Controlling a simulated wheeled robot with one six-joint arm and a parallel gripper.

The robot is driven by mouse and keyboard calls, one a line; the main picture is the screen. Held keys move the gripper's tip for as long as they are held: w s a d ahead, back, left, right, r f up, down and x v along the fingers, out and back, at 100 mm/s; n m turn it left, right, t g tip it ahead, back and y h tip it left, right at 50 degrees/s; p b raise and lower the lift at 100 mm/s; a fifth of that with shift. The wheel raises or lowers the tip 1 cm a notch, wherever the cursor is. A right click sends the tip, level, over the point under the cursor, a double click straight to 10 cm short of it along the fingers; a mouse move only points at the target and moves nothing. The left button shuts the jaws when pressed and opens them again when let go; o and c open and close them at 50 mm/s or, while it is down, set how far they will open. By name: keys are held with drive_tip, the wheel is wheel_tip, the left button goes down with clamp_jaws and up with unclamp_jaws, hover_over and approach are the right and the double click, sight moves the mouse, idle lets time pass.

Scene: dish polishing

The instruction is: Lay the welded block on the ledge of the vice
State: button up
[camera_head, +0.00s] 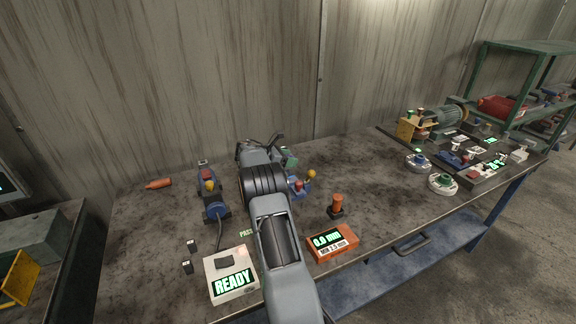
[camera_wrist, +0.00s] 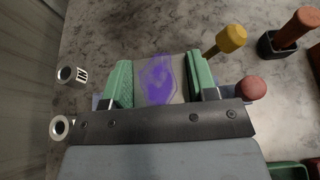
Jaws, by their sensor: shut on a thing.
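My gripper (camera_wrist: 158,82) is shut on the welded block (camera_wrist: 160,76), a pale grey piece with a purple smear, held between two green finger pads. In the head view my arm covers most of the gripper; a green part (camera_head: 289,157) shows beyond it. A blue fixture (camera_head: 297,187), apparently the vice, lies just right of and below my gripper, with a yellow knob (camera_wrist: 232,38) and a red knob (camera_wrist: 250,88) in the wrist view. Its ledge is hidden behind the gripper and block. I cannot tell whether the block touches it.
A second blue device (camera_head: 212,195) is cabled to a READY box (camera_head: 231,276). An orange-handled tool (camera_head: 337,205) stands upright behind an orange gauge box (camera_head: 332,242). Two metal tubes (camera_wrist: 70,76) lie left in the wrist view. The bench (camera_head: 370,160) is clear right of centre.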

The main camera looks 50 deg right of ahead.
drive_tip(key=shift+w+d+f, duration=0.1)
drive_tip(key=shift+w+f, duration=0.15)
drive_tip(key=shift+f, duration=0.2)
wheel_tip(320, 180, down, 2)
drive_tip(key=shift+f+p, duration=0.1)
drive_tip(key=shift+p, duration=0.55)
drive_tip(key=shift+f, duration=0.2)
drive_tip(key=shift+f, duration=0.1)
drive_tip(key=shift+f+b, duration=0.45)
drive_tip(key=shift+f, duration=0.05)
drive_tip(key=shift+s, duration=0.1)
